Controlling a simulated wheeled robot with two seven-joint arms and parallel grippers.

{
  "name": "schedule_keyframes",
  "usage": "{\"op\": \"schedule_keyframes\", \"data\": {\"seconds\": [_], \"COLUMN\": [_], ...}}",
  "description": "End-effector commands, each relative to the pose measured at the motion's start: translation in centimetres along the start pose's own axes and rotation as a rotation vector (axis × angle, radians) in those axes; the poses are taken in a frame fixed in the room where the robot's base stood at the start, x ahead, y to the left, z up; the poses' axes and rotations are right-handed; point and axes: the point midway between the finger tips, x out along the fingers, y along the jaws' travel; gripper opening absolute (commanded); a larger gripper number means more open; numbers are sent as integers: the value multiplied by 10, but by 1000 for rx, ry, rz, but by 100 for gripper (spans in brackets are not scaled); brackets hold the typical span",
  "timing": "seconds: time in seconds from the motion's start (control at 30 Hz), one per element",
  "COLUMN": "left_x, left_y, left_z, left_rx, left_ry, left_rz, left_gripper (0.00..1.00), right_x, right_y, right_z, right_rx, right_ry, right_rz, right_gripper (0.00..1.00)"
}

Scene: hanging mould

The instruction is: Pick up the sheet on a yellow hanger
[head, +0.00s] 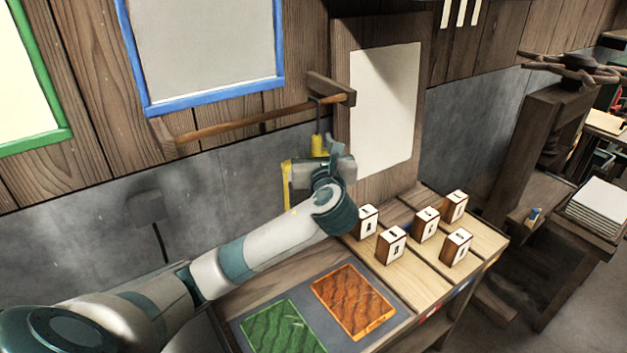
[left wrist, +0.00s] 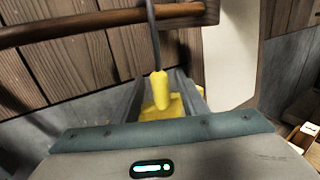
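A yellow hanger (head: 317,145) hangs by a dark hook from the wooden rod. Below it, a strip of yellow edging (head: 287,180) shows left of my gripper; most of the sheet is hidden behind my arm. My left gripper (head: 338,160) is up at the hanger, just below the rod. In the left wrist view the yellow hanger's grip (left wrist: 160,92) stands between the two fingers, with narrow gaps seeming to show on either side, so the gripper looks open around it. My right gripper is in neither view.
The wooden rod (head: 240,124) runs along the wall above the gripper. A blue-framed sheet (head: 205,50) and a green-framed sheet (head: 25,85) hang left. Several numbered blocks (head: 392,246) stand on the bench beside green (head: 280,328) and orange (head: 352,300) panels.

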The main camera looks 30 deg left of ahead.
Motion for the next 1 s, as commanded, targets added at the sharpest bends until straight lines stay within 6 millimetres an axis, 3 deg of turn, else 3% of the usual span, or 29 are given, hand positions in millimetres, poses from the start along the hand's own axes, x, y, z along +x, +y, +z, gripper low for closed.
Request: {"op": "schedule_keyframes", "data": {"seconds": [0.07, 0.1, 0.27, 0.67, 1.0], "left_x": [0, 0, 0, 0, 0], "left_y": [0, 0, 0, 0, -1], "left_z": [0, 0, 0, 3, 37], "left_rx": [0, 0, 0, -1, -6], "left_ry": [0, 0, 0, -1, -5], "left_rz": [0, 0, 0, 0, -1], "left_gripper": [40, 35, 0, 0, 0], "right_x": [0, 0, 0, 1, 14], "right_y": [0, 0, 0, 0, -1], "right_z": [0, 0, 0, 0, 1], "right_rx": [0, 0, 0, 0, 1], "right_ry": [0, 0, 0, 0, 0], "right_rz": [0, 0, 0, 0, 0], "right_gripper": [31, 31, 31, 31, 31]}}
